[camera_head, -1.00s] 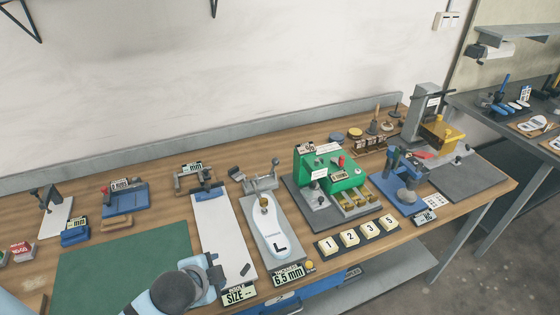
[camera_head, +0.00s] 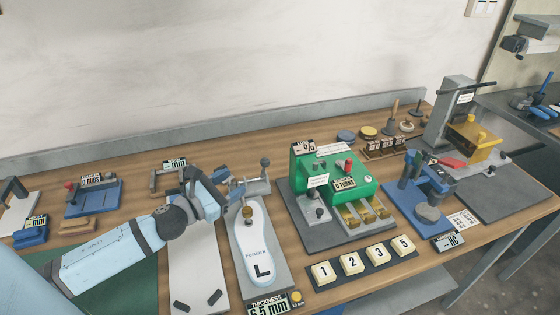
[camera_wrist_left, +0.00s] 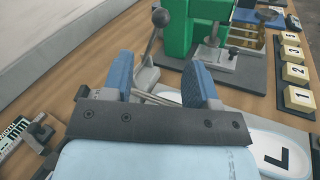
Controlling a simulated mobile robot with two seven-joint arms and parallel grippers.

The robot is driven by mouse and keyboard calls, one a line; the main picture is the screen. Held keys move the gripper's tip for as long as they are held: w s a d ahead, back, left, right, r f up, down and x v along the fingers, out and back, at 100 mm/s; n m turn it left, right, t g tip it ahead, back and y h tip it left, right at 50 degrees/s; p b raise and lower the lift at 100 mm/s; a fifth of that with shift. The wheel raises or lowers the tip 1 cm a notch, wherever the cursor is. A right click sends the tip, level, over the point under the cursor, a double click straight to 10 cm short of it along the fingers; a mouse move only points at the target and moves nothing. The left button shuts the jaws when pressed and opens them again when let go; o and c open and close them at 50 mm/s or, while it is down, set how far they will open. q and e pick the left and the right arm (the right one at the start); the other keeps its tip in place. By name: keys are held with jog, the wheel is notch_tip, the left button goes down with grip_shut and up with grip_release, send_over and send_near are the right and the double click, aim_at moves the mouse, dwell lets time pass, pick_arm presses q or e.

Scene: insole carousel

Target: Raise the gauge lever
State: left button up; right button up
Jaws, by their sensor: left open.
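The thickness gauge (camera_head: 258,186) is a grey fixture with a lever (camera_head: 265,166) ending in a round grey knob. The lever stands upright at the gauge's right side. A white insole (camera_head: 259,245) marked L lies on the gauge's plate, under its brass foot. My left gripper (camera_head: 235,184) is open and empty at the gauge's left side. In the left wrist view, the lever (camera_wrist_left: 152,40) rises just beyond the open fingers (camera_wrist_left: 157,78), between them in the picture. I cannot tell whether they touch it. The gripper hides part of the gauge. My right gripper is not in view.
A green machine (camera_head: 335,180) stands close to the right of the gauge. Numbered keys (camera_head: 352,263) sit in front of it. A thickness display (camera_head: 268,306) reads 6.5 mm. A long white plate (camera_head: 190,275) lies left of the gauge, under my left arm.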

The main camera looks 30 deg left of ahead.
aim_at(266, 162)
pick_arm(q)
jog(key=p+x, duration=0.2)
jog(key=x, duration=0.9)
jog(key=shift+w+d+r, duration=0.1)
jog(key=shift+w+r, duration=0.1)
jog(key=shift+w, duration=0.15)
jog(key=shift+x, duration=0.8)
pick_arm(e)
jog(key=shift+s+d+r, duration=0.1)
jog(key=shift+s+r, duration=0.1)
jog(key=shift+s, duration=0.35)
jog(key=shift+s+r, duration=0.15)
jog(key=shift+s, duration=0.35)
pick_arm(q)
jog(key=shift+f, duration=0.1)
grip_shut()
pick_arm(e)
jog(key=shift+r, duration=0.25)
